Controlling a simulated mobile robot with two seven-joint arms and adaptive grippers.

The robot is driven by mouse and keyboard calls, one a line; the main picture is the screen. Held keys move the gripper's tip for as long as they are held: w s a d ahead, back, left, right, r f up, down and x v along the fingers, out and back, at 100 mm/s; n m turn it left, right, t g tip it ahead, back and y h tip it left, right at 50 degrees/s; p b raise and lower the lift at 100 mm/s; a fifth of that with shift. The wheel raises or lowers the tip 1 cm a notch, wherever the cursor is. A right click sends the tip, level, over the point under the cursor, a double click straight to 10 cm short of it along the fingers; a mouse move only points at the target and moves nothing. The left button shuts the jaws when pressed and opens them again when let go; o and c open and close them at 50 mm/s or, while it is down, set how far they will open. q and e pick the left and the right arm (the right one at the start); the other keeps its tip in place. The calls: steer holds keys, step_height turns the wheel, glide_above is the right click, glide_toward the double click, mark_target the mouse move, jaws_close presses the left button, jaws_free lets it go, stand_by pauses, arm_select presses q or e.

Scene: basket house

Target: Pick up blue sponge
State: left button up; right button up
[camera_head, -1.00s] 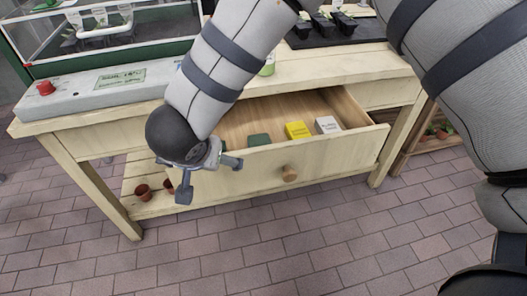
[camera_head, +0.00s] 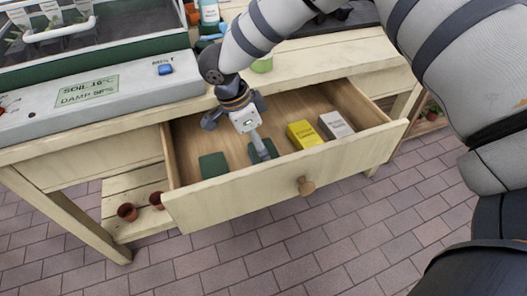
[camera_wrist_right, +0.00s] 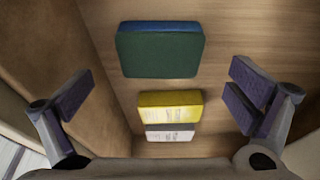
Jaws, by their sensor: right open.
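Two dark green pads lie in the open drawer (camera_head: 285,178): a left pad (camera_head: 213,166) and a right pad (camera_head: 265,151) partly behind a finger. The right wrist view shows one sponge-like block, dark green on its face with a blue strip along the top edge (camera_wrist_right: 160,50); I cannot tell which pad it is. My right gripper (camera_head: 236,133) is over the drawer, open and empty. Its spread fingers also show in the right wrist view (camera_wrist_right: 160,97), with the block ahead, apart from them. My left gripper is not in view.
A yellow box (camera_head: 306,134) and a white box (camera_head: 336,125) stand in the drawer right of the pads. The drawer front has a round wooden knob (camera_head: 305,187). The bench above holds a grey panel (camera_head: 110,95) with a blue button (camera_head: 166,70).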

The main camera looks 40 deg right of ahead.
steer(key=x, duration=0.5)
steer(key=shift+f, duration=0.15)
steer(key=c, duration=0.7)
steer(key=shift+a, duration=0.1)
steer(key=shift+c, duration=0.2)
step_height(320, 180, up, 10)
steer(key=shift+p, duration=0.45)
steer(key=shift+o, duration=0.6)
